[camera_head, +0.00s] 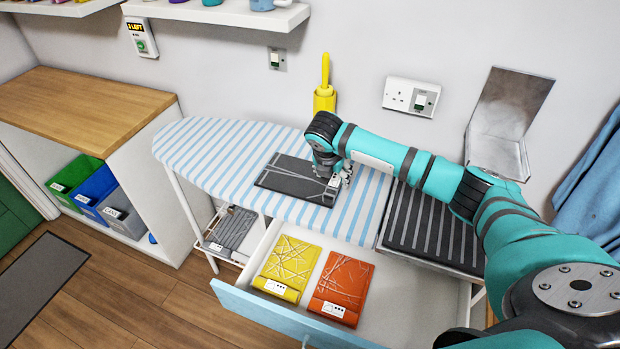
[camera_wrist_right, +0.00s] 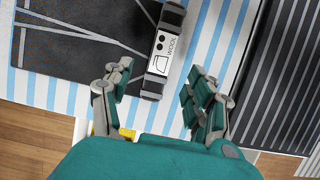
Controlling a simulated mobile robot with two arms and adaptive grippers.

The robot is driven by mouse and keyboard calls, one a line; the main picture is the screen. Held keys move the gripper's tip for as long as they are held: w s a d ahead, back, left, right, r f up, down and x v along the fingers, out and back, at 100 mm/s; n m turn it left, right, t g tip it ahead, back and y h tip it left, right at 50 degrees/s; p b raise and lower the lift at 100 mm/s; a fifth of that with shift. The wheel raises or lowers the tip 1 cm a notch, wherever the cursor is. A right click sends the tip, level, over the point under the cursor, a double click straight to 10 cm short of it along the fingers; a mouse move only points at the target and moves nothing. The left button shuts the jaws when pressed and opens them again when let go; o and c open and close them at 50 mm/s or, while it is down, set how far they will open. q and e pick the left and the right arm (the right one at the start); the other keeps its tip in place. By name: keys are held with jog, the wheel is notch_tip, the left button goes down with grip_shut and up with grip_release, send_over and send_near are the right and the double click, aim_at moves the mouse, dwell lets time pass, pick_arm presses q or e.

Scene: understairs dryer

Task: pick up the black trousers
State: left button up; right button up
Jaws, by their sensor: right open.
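The black trousers (camera_head: 290,180) lie folded flat on the blue-and-white striped ironing board (camera_head: 206,140). Thin pale crease lines cross them. My right gripper (camera_head: 342,174) is over that right end in the head view. In the right wrist view its two fingers (camera_wrist_right: 157,85) are apart, on either side of the band's lower end, with nothing held. Whether they touch the cloth is unclear. My left gripper is not in view.
A dark striped pad (camera_head: 432,228) lies right of the board. An open drawer (camera_head: 400,290) in front holds folded yellow (camera_head: 291,262) and orange (camera_head: 341,284) garments. A grey folded garment (camera_head: 232,230) lies below the board. A yellow holder (camera_head: 325,98) stands behind.

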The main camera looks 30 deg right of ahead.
aim_at(335, 182)
jog(key=shift+f, duration=0.15)
jog(key=shift+w+d+f, duration=0.1)
jog(key=shift+d+f, duration=0.1)
jog(key=shift+f, duration=0.1)
jog(key=p+x, duration=0.1)
jog(key=x, duration=0.2)
jog(key=shift+w+d+f, duration=0.1)
jog(key=shift+w+f, duration=0.1)
jog(key=shift+f, duration=0.1)
jog(key=shift+d+f, duration=0.15)
jog(key=shift+f, duration=0.2)
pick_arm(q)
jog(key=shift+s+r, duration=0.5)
pick_arm(e)
jog(key=shift+c, duration=0.3)
jog(key=c, duration=0.7)
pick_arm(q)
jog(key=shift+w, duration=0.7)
pick_arm(e)
jog(key=shift+w+r, duration=0.1)
grip_shut()
